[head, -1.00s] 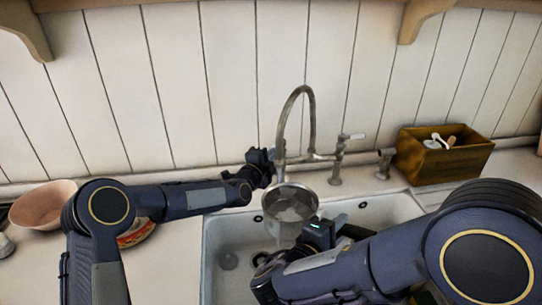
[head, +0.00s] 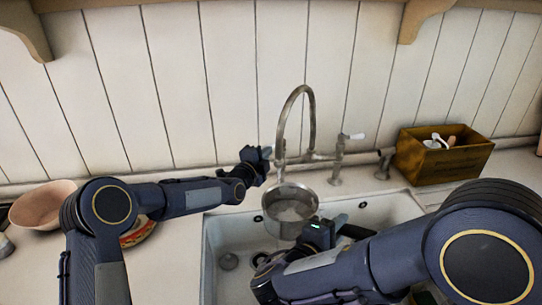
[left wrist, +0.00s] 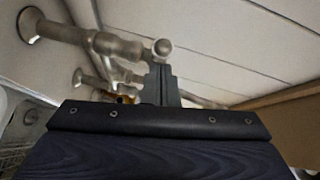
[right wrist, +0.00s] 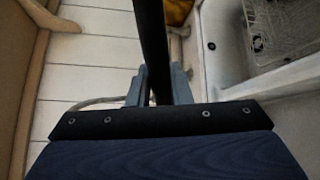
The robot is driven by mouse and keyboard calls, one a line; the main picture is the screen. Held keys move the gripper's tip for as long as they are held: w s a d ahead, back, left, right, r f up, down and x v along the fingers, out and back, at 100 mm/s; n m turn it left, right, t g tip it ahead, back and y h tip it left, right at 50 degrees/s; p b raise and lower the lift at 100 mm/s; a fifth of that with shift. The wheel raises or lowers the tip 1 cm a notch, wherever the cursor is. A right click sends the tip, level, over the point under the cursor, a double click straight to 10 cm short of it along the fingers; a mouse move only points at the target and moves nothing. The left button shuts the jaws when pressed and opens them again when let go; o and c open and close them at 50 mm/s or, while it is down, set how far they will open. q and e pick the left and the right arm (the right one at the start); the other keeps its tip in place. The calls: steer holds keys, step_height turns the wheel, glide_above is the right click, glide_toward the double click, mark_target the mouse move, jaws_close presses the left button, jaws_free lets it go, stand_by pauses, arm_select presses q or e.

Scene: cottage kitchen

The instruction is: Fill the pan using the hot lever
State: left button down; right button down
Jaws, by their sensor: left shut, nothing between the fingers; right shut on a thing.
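The metal pan (head: 291,226) is held over the sink below the arched tap (head: 311,115). Its inside looks pale; I cannot tell the water level. My right gripper (head: 322,232) is shut on the pan's dark handle, which shows in the right wrist view (right wrist: 152,40). My left gripper (head: 266,156) is shut and empty, just left of the tap's base. In the left wrist view its closed fingertips (left wrist: 160,75) are close to a round metal end (left wrist: 162,47) of the tap fittings; contact is unclear. A white-tipped lever (head: 352,136) stands right of the spout. Any lever on the left is hard to make out.
The white sink (head: 214,262) lies below the pan. A wooden box (head: 440,165) with utensils stands at the right. A pink bowl (head: 40,207) and a plate (head: 138,233) are at the left. The panelled wall is close behind the tap.

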steer(key=shift+r, duration=0.1)
arm_select(q)
steer(key=shift+w+a+r, duration=0.15)
steer(key=shift+w+a, duration=0.45)
steer(key=shift+a, duration=0.15)
steer(key=shift+w+a+r, duration=0.1)
steer(key=shift+w+a, duration=0.5)
steer(key=shift+a, duration=0.15)
arm_select(e)
steer(key=shift+s+r, duration=0.1)
steer(key=shift+s, duration=0.15)
arm_select(q)
steer(key=shift+w+a, duration=0.1)
steer(key=shift+a, duration=0.15)
arm_select(e)
steer(key=shift+d, duration=0.1)
steer(key=shift+w+a, duration=0.2)
steer(key=shift+w, duration=0.25)
steer(key=shift+s+d, duration=0.1)
steer(key=shift+s, duration=0.1)
arm_select(q)
steer(key=s+a, duration=0.5)
steer(key=a, duration=0.2)
steer(key=shift+a, duration=0.3)
